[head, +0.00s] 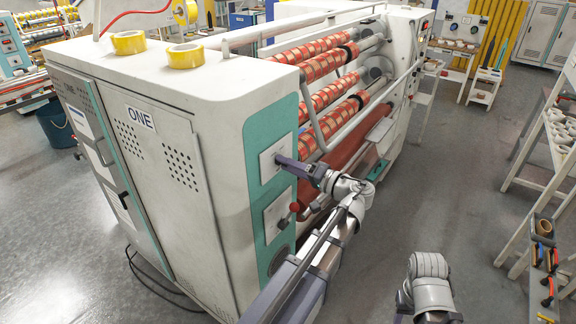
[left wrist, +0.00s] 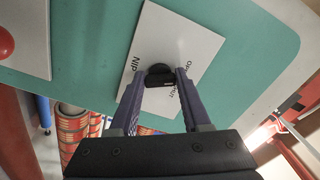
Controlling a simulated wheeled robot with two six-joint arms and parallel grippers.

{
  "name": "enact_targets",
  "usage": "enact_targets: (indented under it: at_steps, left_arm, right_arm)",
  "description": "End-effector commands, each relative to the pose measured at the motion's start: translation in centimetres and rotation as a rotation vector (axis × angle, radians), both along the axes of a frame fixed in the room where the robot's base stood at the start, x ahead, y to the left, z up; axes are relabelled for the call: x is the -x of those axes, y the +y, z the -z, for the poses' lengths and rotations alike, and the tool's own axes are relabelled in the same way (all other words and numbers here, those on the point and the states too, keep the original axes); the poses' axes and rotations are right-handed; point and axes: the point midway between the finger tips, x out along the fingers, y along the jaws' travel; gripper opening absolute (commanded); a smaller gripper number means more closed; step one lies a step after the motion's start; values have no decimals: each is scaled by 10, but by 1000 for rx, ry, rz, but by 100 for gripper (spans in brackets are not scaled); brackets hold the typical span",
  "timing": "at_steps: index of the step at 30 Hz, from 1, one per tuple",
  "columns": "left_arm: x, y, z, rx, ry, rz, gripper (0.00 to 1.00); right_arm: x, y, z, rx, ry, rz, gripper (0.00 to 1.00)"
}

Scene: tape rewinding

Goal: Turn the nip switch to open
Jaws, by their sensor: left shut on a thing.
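The nip switch is a black knob (left wrist: 160,74) on a white square plate (left wrist: 197,32), lettered NIP on one side and with partly hidden lettering starting "OP" on the other. My left gripper (left wrist: 158,80) has one finger on each side of the knob and is shut on it. In the head view, my left gripper (head: 284,162) reaches the upper white plate (head: 268,165) on the teal end panel of the machine marked ONE; the knob is hidden there. My right arm shows at the bottom, but its gripper is out of view.
Below the switch, a lever with a red ball (head: 294,206) stands out from a second white plate (head: 277,217). Red patterned rolls (head: 310,67) lie right behind the panel. Yellow tape rolls (head: 185,56) sit on the machine top. The floor to the right is open up to a shelf rack (head: 536,180).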

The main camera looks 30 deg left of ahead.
Motion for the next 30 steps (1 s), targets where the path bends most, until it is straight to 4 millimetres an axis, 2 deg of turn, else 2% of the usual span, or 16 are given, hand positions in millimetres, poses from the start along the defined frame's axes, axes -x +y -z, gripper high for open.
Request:
enact_targets:
  at_steps: [20,21,28,30]
  left_arm:
    - [1,0,2,9,-57,-1,0]
    - [1,0,2,9,-57,-1,50]
    - [0,0,1,7,-57,0,76]
    - [0,0,1,7,-56,0,78]
  right_arm:
    - [0,0,1,0,0,0,50]
    - [0,0,1,0,0,0,50]
    - [0,0,0,0,0,0,50]
    - [0,0,0,0,0,0,50]
